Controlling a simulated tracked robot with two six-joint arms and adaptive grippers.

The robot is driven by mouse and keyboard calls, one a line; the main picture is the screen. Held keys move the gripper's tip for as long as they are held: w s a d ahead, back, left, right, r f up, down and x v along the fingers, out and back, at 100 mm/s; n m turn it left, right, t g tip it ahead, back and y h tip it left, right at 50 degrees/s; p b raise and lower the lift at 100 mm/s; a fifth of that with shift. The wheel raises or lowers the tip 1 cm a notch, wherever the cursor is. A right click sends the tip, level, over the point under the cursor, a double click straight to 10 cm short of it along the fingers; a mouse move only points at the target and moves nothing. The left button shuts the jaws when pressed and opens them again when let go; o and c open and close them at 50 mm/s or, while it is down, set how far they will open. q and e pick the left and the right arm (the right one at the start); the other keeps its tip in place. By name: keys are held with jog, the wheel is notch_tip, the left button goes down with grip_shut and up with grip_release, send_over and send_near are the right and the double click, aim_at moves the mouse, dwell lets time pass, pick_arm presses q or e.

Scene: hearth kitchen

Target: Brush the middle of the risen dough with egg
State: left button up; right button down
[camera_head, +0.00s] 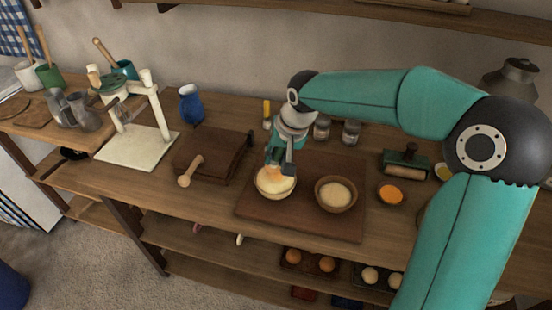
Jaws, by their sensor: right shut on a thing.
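My right gripper (278,158) reaches down over the left bowl (262,189) and is shut on a brush, which is mostly hidden by the fingers. An orange patch (273,173) shows just below the fingertips, at the top of the pale dough (280,184) in that bowl. I cannot tell whether it is bristles or egg. A second wooden bowl (336,207) with pale dough (335,193) stands to the right. A small bowl of orange egg (391,194) stands farther right. My left gripper is out of view.
Both dough bowls stand on a brown board (290,223). Glass jars (351,132) stand behind it. A roller tool (405,165) lies to the right. A dark wooden box (210,155) and a white press (140,145) stand left. Eggs (327,264) are on the shelf below.

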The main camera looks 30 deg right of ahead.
jog(key=shift+r+p, duration=0.5)
jog(key=shift+r, duration=0.6)
jog(key=shift+r+p, duration=1.15)
jog(key=shift+r, duration=0.4)
jog(key=shift+f, duration=0.25)
notch_tip(320, 180, down, 7)
jog(key=b, duration=0.7)
jog(key=shift+w+a+b, duration=0.1)
jog(key=shift+b, duration=0.3)
jog(key=shift+f+b, duration=0.6)
jog(key=shift+f, duration=0.15)
